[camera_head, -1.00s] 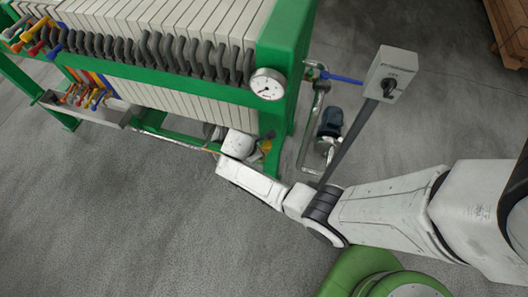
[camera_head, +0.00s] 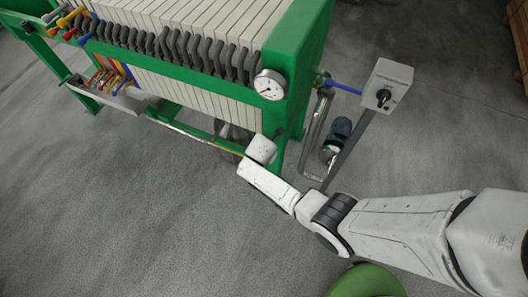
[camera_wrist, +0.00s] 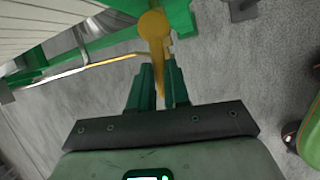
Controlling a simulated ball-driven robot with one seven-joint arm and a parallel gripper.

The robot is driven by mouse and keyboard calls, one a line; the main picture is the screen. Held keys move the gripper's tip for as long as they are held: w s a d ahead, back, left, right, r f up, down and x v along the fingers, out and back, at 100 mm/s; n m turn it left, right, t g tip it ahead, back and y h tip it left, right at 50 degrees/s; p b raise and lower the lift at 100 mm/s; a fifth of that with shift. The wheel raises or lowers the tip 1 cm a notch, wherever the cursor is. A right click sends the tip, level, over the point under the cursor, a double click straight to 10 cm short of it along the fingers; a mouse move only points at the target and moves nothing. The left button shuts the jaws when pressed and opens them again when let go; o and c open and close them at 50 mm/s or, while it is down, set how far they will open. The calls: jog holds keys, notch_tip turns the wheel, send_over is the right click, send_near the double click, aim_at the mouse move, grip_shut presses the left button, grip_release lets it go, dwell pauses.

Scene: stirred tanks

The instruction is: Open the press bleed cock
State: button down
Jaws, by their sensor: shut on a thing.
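The press bleed cock shows in the wrist view as a yellow round body (camera_wrist: 155,24) with a yellow lever (camera_wrist: 158,70) running down toward me. It is by the green press frame (camera_head: 294,75). My gripper (camera_wrist: 160,72) has its two green fingers on either side of the lever and is shut on it. In the head view my white wrist (camera_head: 262,150) is low at the press's right-end leg and hides the cock and my fingers.
A pressure gauge (camera_head: 270,84) sits above on the press frame. A switch box (camera_head: 387,86) on a post, a blue-handled valve (camera_head: 343,87) and a pump (camera_head: 336,135) stand to the right. Open grey floor (camera_head: 130,220) lies in front.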

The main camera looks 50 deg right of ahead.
dwell(0.3)
jog(key=c, duration=1.1)
grip_release()
jog(key=p+v, duration=0.2)
jog(key=v, duration=0.9)
jog(key=shift+p, duration=0.4)
jog(key=shift+f, duration=0.1)
